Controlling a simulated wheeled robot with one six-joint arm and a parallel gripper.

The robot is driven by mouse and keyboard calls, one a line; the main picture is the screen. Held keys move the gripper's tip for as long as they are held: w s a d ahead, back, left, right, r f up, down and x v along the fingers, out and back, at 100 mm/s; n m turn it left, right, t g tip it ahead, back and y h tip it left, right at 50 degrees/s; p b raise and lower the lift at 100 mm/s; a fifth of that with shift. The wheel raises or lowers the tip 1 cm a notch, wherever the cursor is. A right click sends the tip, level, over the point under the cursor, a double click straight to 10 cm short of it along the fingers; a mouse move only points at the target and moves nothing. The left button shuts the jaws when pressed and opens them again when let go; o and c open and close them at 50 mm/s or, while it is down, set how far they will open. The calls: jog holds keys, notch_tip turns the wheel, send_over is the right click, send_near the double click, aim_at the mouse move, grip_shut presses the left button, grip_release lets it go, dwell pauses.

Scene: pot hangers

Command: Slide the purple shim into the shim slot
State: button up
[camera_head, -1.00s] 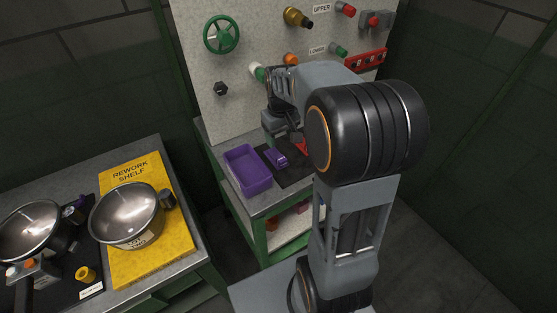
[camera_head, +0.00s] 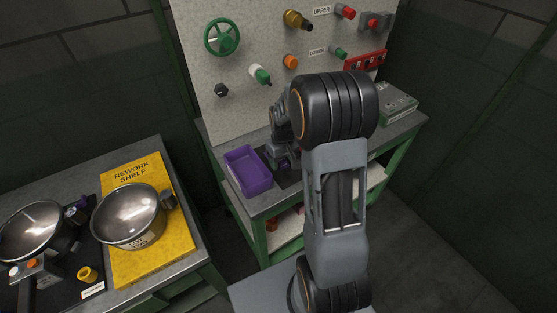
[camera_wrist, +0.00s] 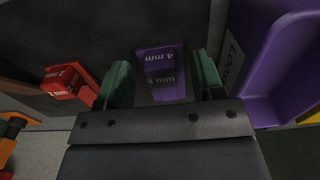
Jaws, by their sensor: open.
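The purple shim (camera_wrist: 160,62), marked 4 mm, lies on a dark mat in the wrist view. My gripper (camera_wrist: 162,78) is open, with one green fingertip on each side of the purple shim and small gaps showing. In the head view my gripper (camera_head: 283,153) is low over the bench beside the purple bin, and my arm hides most of the shim. I cannot make out the shim slot in either view.
A red shim (camera_wrist: 66,82) lies left of the fingers in the wrist view. The purple bin (camera_head: 247,170) is close on the other side. A rework shelf (camera_head: 180,255) with a metal pot (camera_head: 130,215) stands at left. A panel (camera_head: 230,75) with knobs rises behind.

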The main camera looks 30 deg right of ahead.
jog(key=shift+f, duration=0.65)
jog(key=shift+c, duration=0.2)
jog(key=c, duration=1)
jog(key=shift+o, duration=0.2)
jog(key=shift+r, duration=0.15)
